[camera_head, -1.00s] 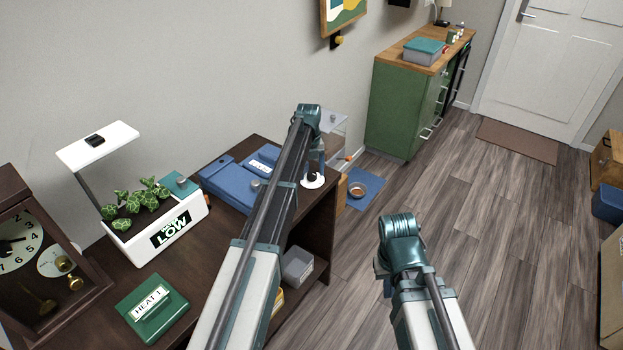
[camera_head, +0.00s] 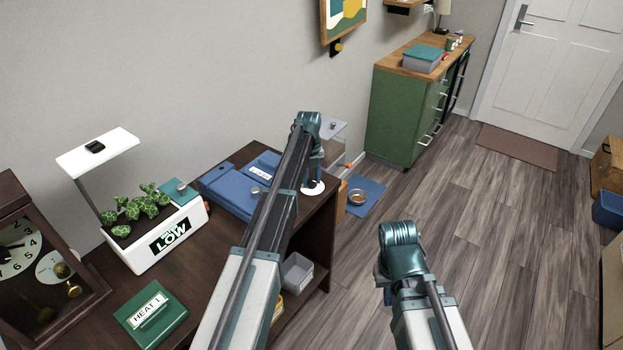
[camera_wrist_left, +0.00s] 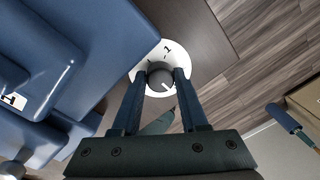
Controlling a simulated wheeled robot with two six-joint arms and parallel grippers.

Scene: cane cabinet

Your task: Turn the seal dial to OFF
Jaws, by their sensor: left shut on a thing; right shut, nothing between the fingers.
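The seal dial is a round white plate (camera_head: 314,189) at the right end of the dark table, beside a blue machine (camera_head: 228,190). In the left wrist view the white plate (camera_wrist_left: 148,56) carries dark marks, one reading 1, and a grey knob (camera_wrist_left: 160,77) with a white pointer line toward the lower right. My left gripper (camera_head: 315,178) points down at the dial; in the left wrist view its two fingers (camera_wrist_left: 163,84) are shut on the knob. The other dial marks are hidden or unreadable. My right gripper (camera_head: 386,290) is low over the floor, mostly hidden by its wrist, shut and empty.
A white planter (camera_head: 150,252) marked LOW, a green box (camera_head: 150,312) labelled HEAT 1 and a wooden clock (camera_head: 40,275) stand on the table. A clear container (camera_head: 330,140) is just behind the dial.

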